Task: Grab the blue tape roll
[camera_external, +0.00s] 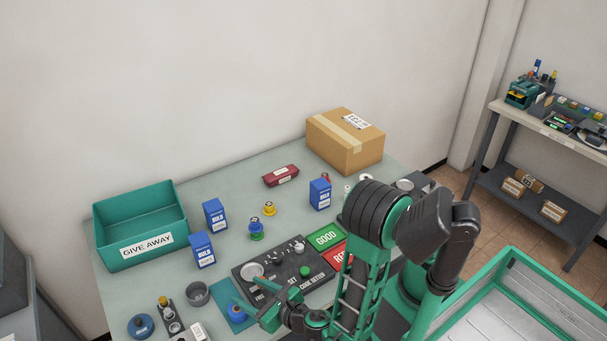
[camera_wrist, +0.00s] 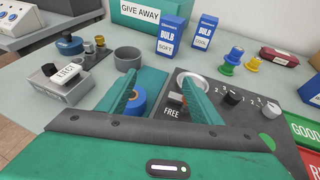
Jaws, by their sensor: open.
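A blue roll (camera_wrist: 137,102), which looks like the tape roll, sits on a flat teal pad (camera_wrist: 152,80). In the wrist view it shows just inside my left finger, which hides part of it. In the external view the blue roll (camera_external: 237,312) is at the front of the table, close to my fingers. My gripper (camera_wrist: 158,82) is open, with both teal fingers apart and nothing clearly held. My gripper also shows in the external view (camera_external: 256,297), low over the pad. I cannot tell whether a finger touches the roll.
A dark control panel (camera_external: 265,270) with knobs lies right of the pad. A grey cup (camera_external: 198,293), a blue round object (camera_external: 140,326) and an EJECT block (camera_wrist: 64,86) stand left. Blue bulb boxes (camera_external: 202,250) and the green GIVE AWAY bin (camera_external: 140,227) are behind.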

